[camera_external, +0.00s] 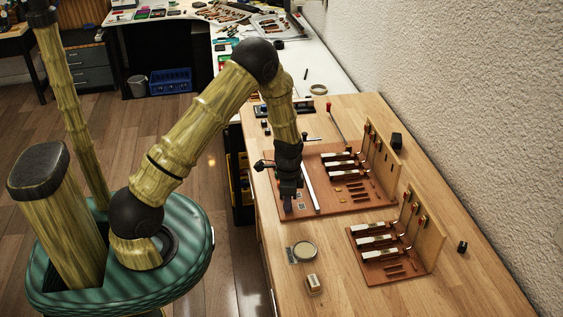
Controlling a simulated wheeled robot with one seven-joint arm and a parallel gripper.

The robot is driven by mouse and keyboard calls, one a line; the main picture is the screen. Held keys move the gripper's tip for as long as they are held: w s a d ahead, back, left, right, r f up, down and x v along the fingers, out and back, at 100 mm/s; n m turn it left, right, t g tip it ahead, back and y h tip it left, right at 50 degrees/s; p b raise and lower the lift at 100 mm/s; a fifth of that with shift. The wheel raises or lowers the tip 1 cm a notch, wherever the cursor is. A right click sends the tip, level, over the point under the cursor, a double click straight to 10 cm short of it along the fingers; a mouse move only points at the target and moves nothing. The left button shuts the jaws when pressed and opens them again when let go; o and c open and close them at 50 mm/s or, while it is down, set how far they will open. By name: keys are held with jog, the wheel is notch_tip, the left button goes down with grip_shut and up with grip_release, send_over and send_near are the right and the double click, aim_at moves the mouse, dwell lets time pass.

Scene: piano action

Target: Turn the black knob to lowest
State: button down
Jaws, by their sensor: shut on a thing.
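My gripper (288,200) points down over the left edge of a reddish-brown board (328,203) on the wooden workbench. Its fingers are shut on a small dark thing at the board, mostly hidden by the fingers. I cannot make out its shape or whether it is the black knob. No knob marking or turn angle is readable from this view. A white strip (309,187) lies on the board just right of my gripper.
Upright wooden panels with piano-action parts stand on this board and on a second board (385,272) nearer the camera. A round tin (304,251) and a small block (314,284) lie in front. Black blocks (397,140) sit to the right. The front right bench is clear.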

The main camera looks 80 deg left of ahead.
jog(key=n+b, duration=0.1)
jog(key=n, duration=1.4)
dwell(0.3)
jog(key=c, duration=1.2)
grip_release()
jog(key=shift+r, duration=0.1)
